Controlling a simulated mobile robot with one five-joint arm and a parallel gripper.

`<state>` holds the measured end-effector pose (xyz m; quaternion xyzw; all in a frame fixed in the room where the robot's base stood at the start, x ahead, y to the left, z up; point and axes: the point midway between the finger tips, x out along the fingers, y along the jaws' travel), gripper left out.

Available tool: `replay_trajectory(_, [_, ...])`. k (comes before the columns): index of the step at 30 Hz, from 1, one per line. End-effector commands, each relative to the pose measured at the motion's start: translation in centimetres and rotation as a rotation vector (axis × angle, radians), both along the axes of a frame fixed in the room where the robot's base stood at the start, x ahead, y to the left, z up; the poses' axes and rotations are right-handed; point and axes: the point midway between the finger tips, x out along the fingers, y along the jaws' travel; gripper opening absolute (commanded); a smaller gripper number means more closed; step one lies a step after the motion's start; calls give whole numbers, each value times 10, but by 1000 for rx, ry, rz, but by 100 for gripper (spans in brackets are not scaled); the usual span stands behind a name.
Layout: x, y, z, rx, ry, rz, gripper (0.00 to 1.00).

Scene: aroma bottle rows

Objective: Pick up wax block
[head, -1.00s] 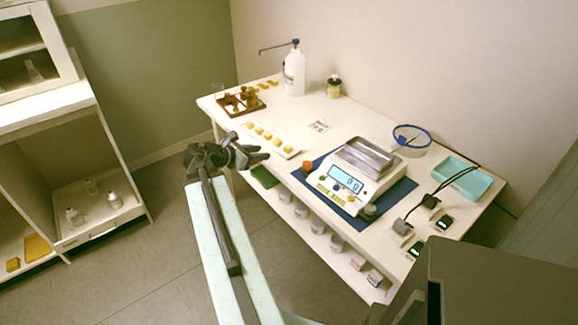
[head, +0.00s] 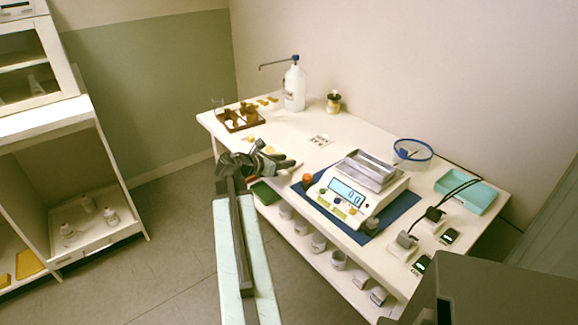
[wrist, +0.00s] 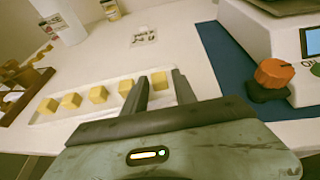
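Several small yellow wax blocks stand in a row on a white tray (wrist: 52,118). In the wrist view one wax block (wrist: 126,87) is just left of my gripper's fingers, and another wax block (wrist: 159,81) shows between the two fingers. My gripper (wrist: 158,82) is open, with a gap between its fingertips. I cannot tell whether either finger touches a block. In the head view my gripper (head: 286,166) is over the tray and hides most of the row. Part of a wax block (head: 249,138) shows behind it.
A scale (head: 352,196) on a blue mat (head: 400,205) stands right of the tray, its orange knob (wrist: 273,73) near my gripper. A brown wooden tray (head: 236,126) is at the left, a white bottle (head: 294,88) behind.

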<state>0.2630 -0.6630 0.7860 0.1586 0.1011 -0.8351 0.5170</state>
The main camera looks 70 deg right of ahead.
Motion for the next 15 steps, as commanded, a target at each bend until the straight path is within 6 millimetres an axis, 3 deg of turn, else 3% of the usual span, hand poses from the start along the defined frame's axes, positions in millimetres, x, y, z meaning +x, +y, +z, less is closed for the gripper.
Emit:
replay_trajectory(4, [0,1,-4,8,-15,-5,31])
replay_trajectory(7, [0,1,-4,8,-14,-5,3])
replay_trajectory(8, [0,1,-3,8,-14,-5,0])
replay_trajectory(15, [-1,1,-3,7,-12,-5,0])
